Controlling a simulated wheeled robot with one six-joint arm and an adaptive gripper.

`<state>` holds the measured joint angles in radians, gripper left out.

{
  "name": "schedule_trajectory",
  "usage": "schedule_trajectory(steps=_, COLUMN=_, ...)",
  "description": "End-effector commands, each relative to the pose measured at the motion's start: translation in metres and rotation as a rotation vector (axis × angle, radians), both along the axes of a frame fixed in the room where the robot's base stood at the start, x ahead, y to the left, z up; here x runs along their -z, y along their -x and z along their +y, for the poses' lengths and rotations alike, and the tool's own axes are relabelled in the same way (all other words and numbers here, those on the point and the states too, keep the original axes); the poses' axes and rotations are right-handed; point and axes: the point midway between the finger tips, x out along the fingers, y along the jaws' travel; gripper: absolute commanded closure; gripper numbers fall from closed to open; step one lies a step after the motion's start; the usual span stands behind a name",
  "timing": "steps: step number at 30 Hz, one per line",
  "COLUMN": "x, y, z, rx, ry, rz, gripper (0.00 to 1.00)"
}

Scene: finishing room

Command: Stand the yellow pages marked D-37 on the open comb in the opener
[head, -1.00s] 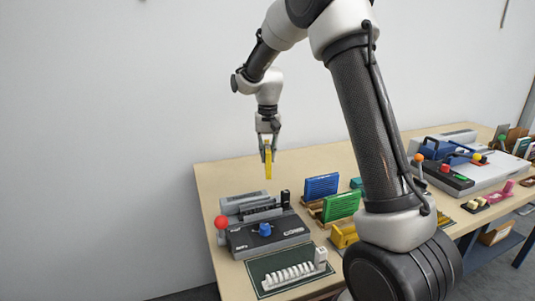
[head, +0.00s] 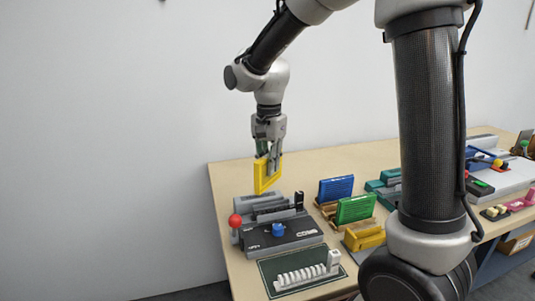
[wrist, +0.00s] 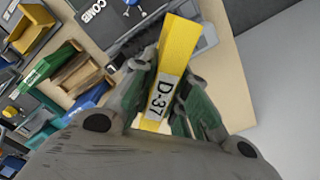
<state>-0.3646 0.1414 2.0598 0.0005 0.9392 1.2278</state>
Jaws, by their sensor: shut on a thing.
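My gripper (head: 268,150) is shut on the yellow pages (head: 265,176), a slim block seen at an angle in the head view. In the wrist view the yellow pages (wrist: 176,45) carry a white label reading D-37 and stick out past the fingers. The opener (head: 285,234) is a dark grey machine marked COMB, with a red ball knob and a blue knob. The pages are in the air above its back part, apart from it. The comb in the opener is too small to make out clearly.
Blue pages (head: 336,189) and green pages (head: 355,209) stand in wooden holders right of the opener. A yellow block (head: 364,236) stands nearer. A white comb (head: 302,279) lies on a dark green mat in front. A grey machine (head: 500,180) is far right.

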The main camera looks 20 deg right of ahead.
Motion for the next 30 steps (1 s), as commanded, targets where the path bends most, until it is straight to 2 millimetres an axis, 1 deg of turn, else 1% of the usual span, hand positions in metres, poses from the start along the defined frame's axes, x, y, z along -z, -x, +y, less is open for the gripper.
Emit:
schedule_trajectory(steps=1, x=0.003, y=0.009, z=-0.002, rx=0.104, ry=0.0, rz=0.0, gripper=1.0)
schedule_trajectory(steps=2, x=0.006, y=0.014, z=-0.004, rx=0.172, ry=0.001, rz=0.002, gripper=1.0)
schedule_trajectory(steps=3, x=0.009, y=0.018, z=-0.006, rx=0.261, ry=0.0, rz=0.0, gripper=1.0)
schedule_trajectory(steps=5, x=0.014, y=0.023, z=-0.008, rx=0.38, ry=0.001, rz=0.0, gripper=1.0)
schedule_trajectory(steps=9, x=0.018, y=0.025, z=-0.008, rx=0.58, ry=0.0, rz=-0.001, gripper=1.0)
schedule_trajectory(steps=12, x=0.018, y=0.024, z=-0.008, rx=0.661, ry=-0.001, rz=-0.001, gripper=1.0)
schedule_trajectory(steps=17, x=0.022, y=0.024, z=-0.008, rx=0.708, ry=0.001, rz=0.001, gripper=1.0)
schedule_trajectory(steps=30, x=0.065, y=0.023, z=-0.008, rx=0.708, ry=0.001, rz=0.001, gripper=1.0)
